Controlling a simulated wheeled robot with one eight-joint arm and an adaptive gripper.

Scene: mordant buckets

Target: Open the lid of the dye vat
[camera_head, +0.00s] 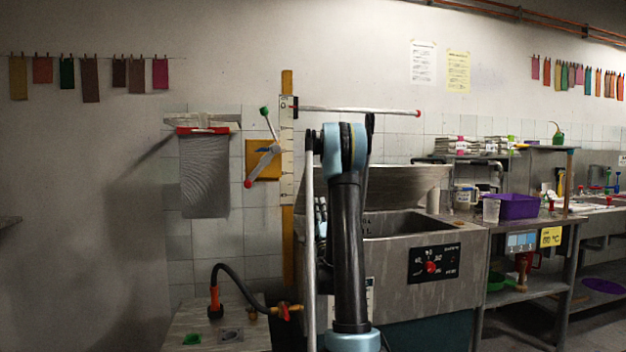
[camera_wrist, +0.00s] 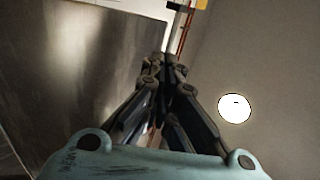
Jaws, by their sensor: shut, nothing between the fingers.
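The dye vat (camera_head: 400,285) is a steel tub with a black control panel (camera_head: 433,264) and a red knob. Its lid (camera_head: 405,188) stands raised and tilted at the back, and the dark inside of the vat shows below it. My arm rises in front of the vat and hides its left part and part of the lid. My gripper (camera_wrist: 163,88) is shut and empty in the wrist view. A broad steel sheet, seemingly the lid (camera_wrist: 85,75), lies to its left there. I cannot tell whether the fingers touch it. The head view mostly hides the gripper behind my arm.
A wall-mounted lever with a green knob (camera_head: 264,110) and a long red-tipped rod (camera_head: 360,110) are behind my arm. A bench with a hose (camera_head: 240,280) stands at the left. A table with a purple bin (camera_head: 515,207) stands right of the vat.

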